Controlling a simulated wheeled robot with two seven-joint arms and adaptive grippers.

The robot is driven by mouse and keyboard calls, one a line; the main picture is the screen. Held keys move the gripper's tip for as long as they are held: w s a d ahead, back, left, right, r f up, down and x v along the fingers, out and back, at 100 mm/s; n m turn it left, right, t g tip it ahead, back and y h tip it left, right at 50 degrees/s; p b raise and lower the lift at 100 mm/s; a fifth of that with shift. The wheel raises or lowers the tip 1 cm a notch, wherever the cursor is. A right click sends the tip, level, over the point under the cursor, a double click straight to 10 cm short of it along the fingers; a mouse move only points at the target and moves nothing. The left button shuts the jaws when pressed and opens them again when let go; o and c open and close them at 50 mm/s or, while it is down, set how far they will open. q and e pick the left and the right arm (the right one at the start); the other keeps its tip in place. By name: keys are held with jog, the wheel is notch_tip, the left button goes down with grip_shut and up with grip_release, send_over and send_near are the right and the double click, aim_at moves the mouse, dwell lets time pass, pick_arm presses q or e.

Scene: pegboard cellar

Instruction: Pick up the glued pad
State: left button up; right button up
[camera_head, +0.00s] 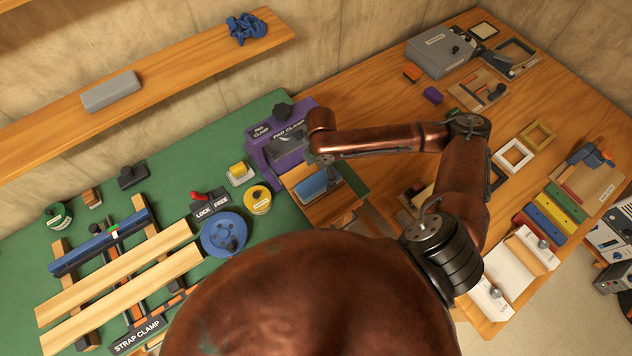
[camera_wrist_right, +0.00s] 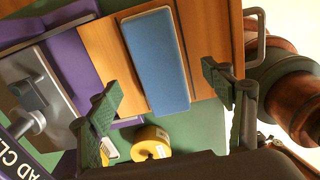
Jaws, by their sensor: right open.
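A blue pad, which looks like the glued pad (camera_head: 312,187), lies on a wooden board in front of the purple pad clamp (camera_head: 262,150). In the right wrist view the blue pad (camera_wrist_right: 158,60) is a long flat block with a pale edge, flat on the wood. My right gripper (camera_head: 332,174) is over the pad's right end in the head view, partly hidden by its own arm. In the right wrist view the gripper (camera_wrist_right: 165,92) is open and empty, its green-padded fingers apart on either side of the pad's line. My left gripper is not in view.
The yellow roll (camera_head: 258,199), lock/free lever (camera_head: 211,204) and blue wheel (camera_head: 224,234) stand on the green mat left of the pad. A metal handle (camera_wrist_right: 256,35) rises beside the board in the wrist view. The strap clamp (camera_head: 137,337) is at lower left.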

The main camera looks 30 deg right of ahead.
aim_at(318, 181)
jog(key=shift+w+a+f, duration=0.1)
jog(key=shift+a+f, duration=0.05)
jog(key=shift+f, duration=0.5)
jog(key=shift+a+f, duration=0.1)
jog(key=shift+f, duration=0.5)
notch_tip(318, 181, down, 4)
jog(key=shift+a+f, duration=0.15)
jog(key=shift+f, duration=0.1)
jog(key=c, duration=1.3)
